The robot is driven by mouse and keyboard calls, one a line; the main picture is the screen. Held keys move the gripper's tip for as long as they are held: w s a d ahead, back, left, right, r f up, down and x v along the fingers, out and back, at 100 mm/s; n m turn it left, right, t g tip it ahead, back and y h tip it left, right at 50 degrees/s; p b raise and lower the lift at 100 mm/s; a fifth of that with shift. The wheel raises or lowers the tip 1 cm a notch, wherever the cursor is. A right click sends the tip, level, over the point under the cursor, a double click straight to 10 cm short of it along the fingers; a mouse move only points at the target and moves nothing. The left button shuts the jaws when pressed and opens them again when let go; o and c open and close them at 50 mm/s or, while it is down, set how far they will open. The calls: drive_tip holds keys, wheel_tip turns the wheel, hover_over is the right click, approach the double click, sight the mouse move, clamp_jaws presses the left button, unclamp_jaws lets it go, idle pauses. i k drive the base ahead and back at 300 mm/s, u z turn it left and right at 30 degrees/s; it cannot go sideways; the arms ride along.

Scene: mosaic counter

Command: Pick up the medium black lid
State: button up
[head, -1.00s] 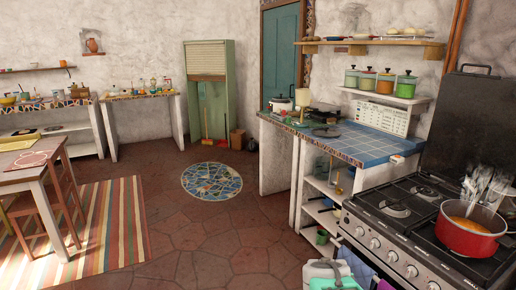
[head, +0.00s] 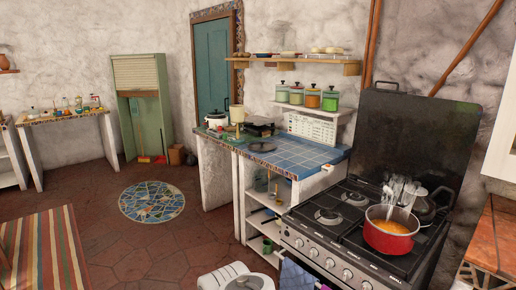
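A flat, dark, round thing that looks like a black lid (head: 262,147) lies on the blue-tiled mosaic counter (head: 300,156), near its left front part. It is small in the picture, so I cannot be sure of its size or handle. White parts of my own arm show at the bottom edge of the head view, but my gripper's fingers are not in sight. The lid lies well beyond these parts, with nothing touching it that I can make out.
A black stove (head: 340,225) stands right of the counter, with a red pot (head: 390,238) of orange food and a dark kettle-like vessel (head: 424,208) on it. A white cooker (head: 215,117) stands at the counter's far end. The floor left of the counter is clear around a round mosaic (head: 152,202).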

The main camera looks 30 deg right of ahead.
sight(262, 146)
drive_tip(key=z, duration=2)
drive_tip(key=k, duration=0.25)
drive_tip(key=u, duration=1.65)
drive_tip(key=i, duration=1.8)
drive_tip(key=u, duration=0.6)
drive_tip(key=i, duration=2.15)
drive_tip(key=z, duration=0.65)
drive_tip(key=i, duration=1.05)
drive_tip(key=z, duration=0.8)
